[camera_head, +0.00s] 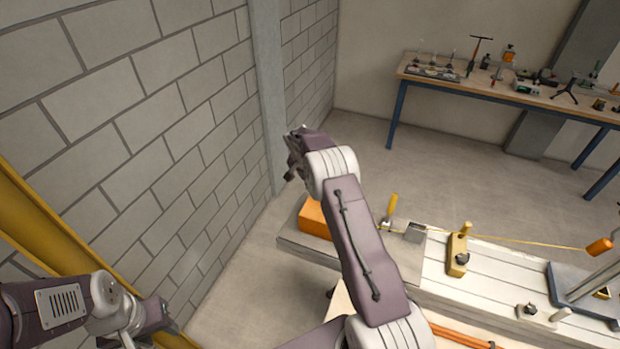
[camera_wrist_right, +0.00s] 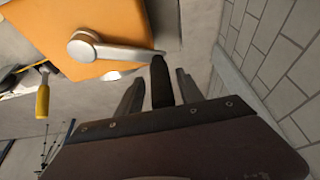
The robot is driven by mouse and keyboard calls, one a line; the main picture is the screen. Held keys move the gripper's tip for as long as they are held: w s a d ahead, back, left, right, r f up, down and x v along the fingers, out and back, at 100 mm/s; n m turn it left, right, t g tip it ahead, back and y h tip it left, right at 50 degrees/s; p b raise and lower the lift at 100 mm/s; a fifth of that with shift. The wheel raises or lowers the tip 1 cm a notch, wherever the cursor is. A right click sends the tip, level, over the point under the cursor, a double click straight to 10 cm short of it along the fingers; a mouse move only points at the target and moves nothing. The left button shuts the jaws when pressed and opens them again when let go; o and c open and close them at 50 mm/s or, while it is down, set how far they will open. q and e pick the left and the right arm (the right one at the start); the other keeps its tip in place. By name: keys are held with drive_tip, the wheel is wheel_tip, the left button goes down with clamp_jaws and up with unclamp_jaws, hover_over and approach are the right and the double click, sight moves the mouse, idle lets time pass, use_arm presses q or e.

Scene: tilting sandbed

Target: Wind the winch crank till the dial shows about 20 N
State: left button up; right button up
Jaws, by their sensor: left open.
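The orange winch box (camera_head: 313,217) stands at the left end of the sandbed bench in the head view, partly behind my right arm. In the right wrist view the orange box (camera_wrist_right: 95,20) carries a grey crank arm (camera_wrist_right: 120,51) with a black handle (camera_wrist_right: 161,82) at its outer end. My right gripper (camera_wrist_right: 158,88) is open, its fingers on either side of the handle with gaps showing. In the head view my right gripper (camera_head: 293,157) shows above the box. My left gripper (camera_head: 158,316) is open and empty at bottom left. No readable dial shows.
A yellow lever (camera_head: 391,206) and grey block (camera_head: 415,232) stand right of my right arm. A yellow cord (camera_head: 525,242) runs to an orange cylinder (camera_head: 599,246). A block wall (camera_head: 150,120) is close on the left. A workbench (camera_head: 480,85) stands behind; floor between is clear.

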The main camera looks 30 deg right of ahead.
drive_tip(key=shift+a, duration=0.1)
drive_tip(key=shift+a+r+b, duration=0.15)
drive_tip(key=shift+r+b, duration=0.2)
drive_tip(key=b+v, duration=0.2)
drive_tip(key=v, duration=0.6)
drive_tip(key=shift+r, duration=0.2)
drive_tip(key=shift+s, duration=0.1)
